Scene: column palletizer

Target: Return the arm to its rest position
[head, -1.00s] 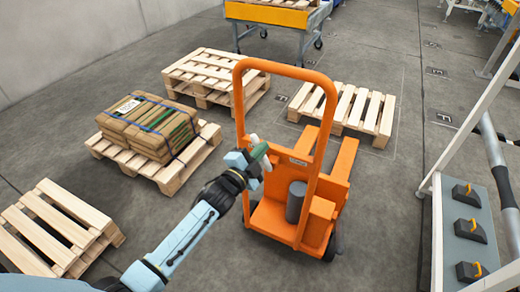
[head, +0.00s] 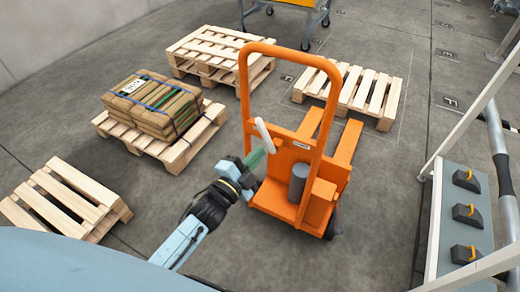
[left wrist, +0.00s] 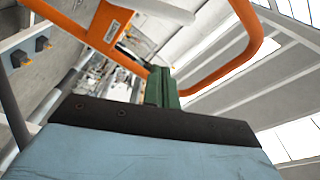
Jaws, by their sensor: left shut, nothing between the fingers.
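My left gripper (head: 258,158) is shut and empty. It is in front of the orange pallet truck (head: 284,145), near the left upright of its tall handle frame. In the head view its green fingers overlap a pale bar on the truck; I cannot tell whether they touch. My left arm comes in from the lower left. In the left wrist view the green fingers (left wrist: 162,88) stand together, with the orange frame (left wrist: 228,75) beyond them. My right gripper is not in view.
A pallet with strapped brown sacks (head: 155,104) stands at left. An empty pallet (head: 65,197) is at lower left, stacked pallets (head: 220,50) at the back, and another pallet (head: 350,92) behind the truck. A white-framed panel with black-and-yellow switches (head: 462,215) stands at right.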

